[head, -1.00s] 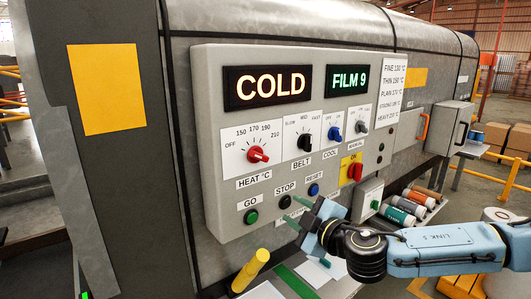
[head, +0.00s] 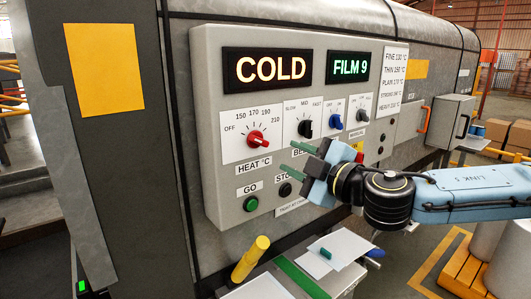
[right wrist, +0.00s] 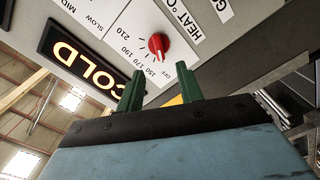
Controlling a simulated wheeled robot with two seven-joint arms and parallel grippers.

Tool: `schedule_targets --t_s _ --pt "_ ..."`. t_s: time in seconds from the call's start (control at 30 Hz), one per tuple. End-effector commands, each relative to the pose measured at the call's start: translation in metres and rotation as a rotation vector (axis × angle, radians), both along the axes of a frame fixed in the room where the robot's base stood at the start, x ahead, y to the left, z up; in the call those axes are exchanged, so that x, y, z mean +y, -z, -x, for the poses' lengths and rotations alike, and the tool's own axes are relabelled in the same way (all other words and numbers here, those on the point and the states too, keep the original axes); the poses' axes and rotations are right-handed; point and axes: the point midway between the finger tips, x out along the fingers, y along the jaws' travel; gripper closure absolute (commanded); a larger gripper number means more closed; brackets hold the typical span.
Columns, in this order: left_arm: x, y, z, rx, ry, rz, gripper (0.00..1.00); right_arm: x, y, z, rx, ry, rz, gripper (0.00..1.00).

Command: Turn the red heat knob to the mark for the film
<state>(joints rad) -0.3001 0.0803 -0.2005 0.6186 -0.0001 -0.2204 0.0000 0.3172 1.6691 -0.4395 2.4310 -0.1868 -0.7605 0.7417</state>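The red heat knob (head: 258,139) sits on a white dial plate (head: 238,150) marked OFF, 150, 170, 190 and 210. I cannot tell its exact setting. My left gripper is not in view.
Beside the heat dial are the black belt knob (head: 304,128), blue cool knob (head: 336,122) and another grey knob (head: 362,115). The green GO button (head: 251,204) and black STOP button (head: 285,190) lie below. A yellow-topped post (head: 251,257) stands below the panel.

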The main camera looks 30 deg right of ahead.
Motion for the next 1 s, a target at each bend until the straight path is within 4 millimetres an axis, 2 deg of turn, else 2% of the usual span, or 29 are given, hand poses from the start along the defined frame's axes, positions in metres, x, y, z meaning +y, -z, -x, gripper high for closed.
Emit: schedule_targets --t_s 0.03,0.27,0.6,0.8,1.0 --pt "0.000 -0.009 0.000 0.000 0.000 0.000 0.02 0.000 -0.007 -0.005 -0.005 0.001 -0.006 0.64" --pt "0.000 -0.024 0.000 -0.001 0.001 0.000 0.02 0.003 -0.007 -0.023 -0.002 -0.003 -0.006 0.64" --pt "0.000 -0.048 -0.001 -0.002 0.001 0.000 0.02 0.005 -0.008 -0.068 -0.005 0.001 -0.004 0.64" --pt "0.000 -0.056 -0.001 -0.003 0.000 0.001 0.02 0.008 -0.006 -0.091 -0.003 0.001 -0.001 0.64" --pt "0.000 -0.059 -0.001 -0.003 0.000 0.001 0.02 0.009 -0.004 -0.101 -0.003 -0.002 0.002 0.64"
